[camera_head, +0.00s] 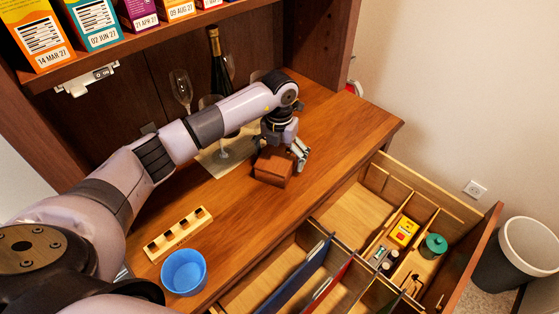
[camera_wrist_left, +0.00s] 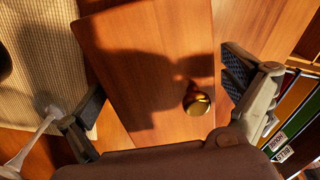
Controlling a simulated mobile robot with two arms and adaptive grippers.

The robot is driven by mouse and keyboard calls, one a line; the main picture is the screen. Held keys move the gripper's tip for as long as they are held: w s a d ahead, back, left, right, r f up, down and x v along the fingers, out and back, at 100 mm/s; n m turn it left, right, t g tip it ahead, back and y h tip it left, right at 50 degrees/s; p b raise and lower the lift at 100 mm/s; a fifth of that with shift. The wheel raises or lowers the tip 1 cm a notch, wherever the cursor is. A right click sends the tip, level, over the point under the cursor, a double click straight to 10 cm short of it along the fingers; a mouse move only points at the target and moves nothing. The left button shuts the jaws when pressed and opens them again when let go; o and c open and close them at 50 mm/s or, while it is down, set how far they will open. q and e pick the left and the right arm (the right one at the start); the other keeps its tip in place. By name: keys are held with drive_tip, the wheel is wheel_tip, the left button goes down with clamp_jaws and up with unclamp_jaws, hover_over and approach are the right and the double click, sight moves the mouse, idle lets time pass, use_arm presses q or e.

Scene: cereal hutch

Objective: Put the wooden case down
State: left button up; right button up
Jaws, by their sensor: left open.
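The wooden case (camera_head: 272,170) is a small reddish-brown box. It stands on the hutch's wooden counter (camera_head: 340,125), near the corner of a pale mat (camera_head: 215,165). In the left wrist view the case (camera_wrist_left: 140,60) shows its flat top with a round brass knob (camera_wrist_left: 197,103). My left gripper (camera_head: 285,153) is over the case. In the left wrist view the left gripper (camera_wrist_left: 165,103) is open, with one finger on each side of the case and gaps visible beside it. My right gripper is not in view.
Wine glasses (camera_head: 181,88) and a dark bottle (camera_head: 217,60) stand behind my left arm. A blue cup (camera_head: 184,272) and a slotted wooden block (camera_head: 178,234) are at the front left. An open divided drawer (camera_head: 352,218) juts out below the counter. The counter right of the case is clear.

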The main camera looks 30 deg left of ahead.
use_arm(q)
drive_tip(key=shift+f, duration=0.2)
drive_tip(key=shift+c, duration=0.5)
drive_tip(key=c, duration=1.5)
drive_tip(key=shift+r, duration=0.1)
drive_tip(key=shift+c, duration=0.8)
drive_tip(key=shift+r, duration=0.1)
